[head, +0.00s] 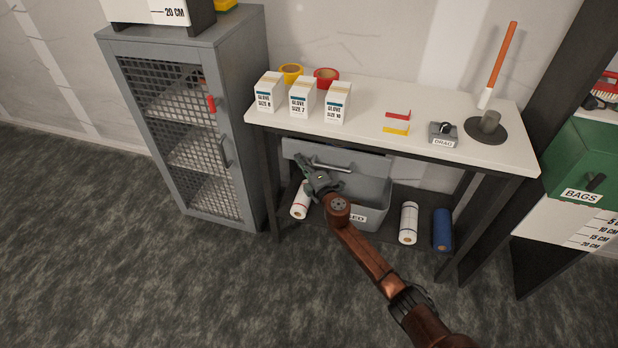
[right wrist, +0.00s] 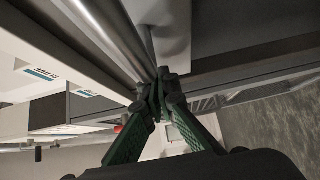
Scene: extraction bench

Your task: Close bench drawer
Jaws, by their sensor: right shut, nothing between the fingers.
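The bench drawer has a grey front (head: 372,166) just under the white bench top (head: 370,105). A metal bar handle (head: 340,168) runs across it and shows large in the right wrist view (right wrist: 112,40). I cannot tell how far the drawer stands out from the bench. My right gripper (head: 303,164) is at the left part of the drawer front, close to the left end of the handle. In the right wrist view its green fingers (right wrist: 164,88) are together and empty beside the bar; whether they touch it is unclear. My left gripper is out of view.
A grey bin (head: 372,218) and white and blue rolls (head: 442,230) sit on the lower shelf. A grey mesh cabinet (head: 190,130) stands left of the bench. Glove boxes (head: 302,98) stand on the bench top. The floor in front is clear.

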